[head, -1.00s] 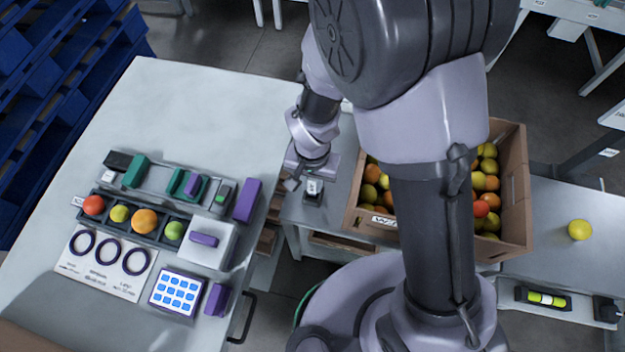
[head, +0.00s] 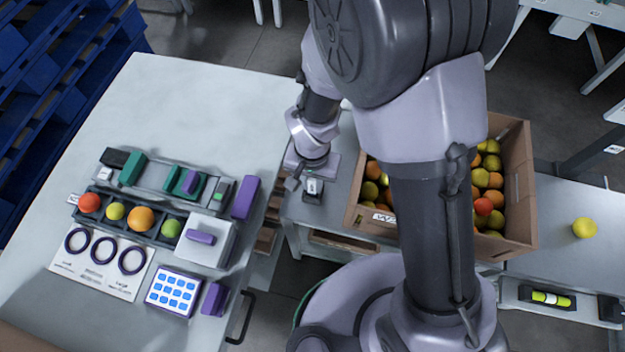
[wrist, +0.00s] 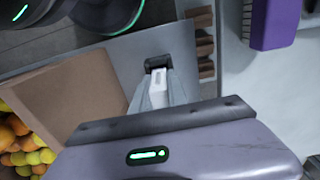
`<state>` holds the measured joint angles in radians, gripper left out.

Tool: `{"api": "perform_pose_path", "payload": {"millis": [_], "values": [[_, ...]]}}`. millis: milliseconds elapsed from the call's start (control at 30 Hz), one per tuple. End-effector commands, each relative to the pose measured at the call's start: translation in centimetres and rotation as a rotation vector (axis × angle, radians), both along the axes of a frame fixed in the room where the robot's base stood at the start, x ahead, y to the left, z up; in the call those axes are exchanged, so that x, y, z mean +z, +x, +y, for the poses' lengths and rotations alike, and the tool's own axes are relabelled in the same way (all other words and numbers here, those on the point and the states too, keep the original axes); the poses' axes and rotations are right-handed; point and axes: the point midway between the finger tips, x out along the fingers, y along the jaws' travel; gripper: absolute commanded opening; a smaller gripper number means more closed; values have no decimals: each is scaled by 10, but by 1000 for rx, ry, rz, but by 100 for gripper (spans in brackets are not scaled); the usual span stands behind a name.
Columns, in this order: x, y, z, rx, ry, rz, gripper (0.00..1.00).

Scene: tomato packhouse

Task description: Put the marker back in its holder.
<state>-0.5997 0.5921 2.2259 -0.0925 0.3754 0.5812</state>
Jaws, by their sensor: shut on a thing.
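My gripper (wrist: 158,93) has its two grey fingers closed around a white piece, which I take to be the marker (wrist: 158,95). Only part of this piece shows between the fingers, so its full shape is hidden. A small black holder (wrist: 158,63) is at the fingertips, over the grey side table. I cannot tell whether the white piece is inside it or just above it. In the head view my gripper (head: 293,183) is small and partly hidden by the wrist, beside the black holder with a white face (head: 314,186).
A cardboard box (head: 517,190) of fruit stands right of the gripper. The left table (head: 190,100) holds a fruit tray (head: 150,237), purple and green blocks, a ring sheet and a blue-button panel (head: 173,290). A yellow fruit (head: 584,228) lies at the right.

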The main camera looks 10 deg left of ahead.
Motion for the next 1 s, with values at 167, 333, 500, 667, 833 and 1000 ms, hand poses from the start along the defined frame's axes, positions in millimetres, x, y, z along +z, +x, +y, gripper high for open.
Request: {"api": "perform_pose_path", "payload": {"millis": [167,333,500,667,833,1000], "values": [[-4,0,0,0,0,0,0],[-8,0,0,0,0,0,0],[-11,0,0,0,0,0,0],[-14,0,0,0,0,0,0],[-16,0,0,0,0,0,27],[-16,0,0,0,0,0,45]]}}
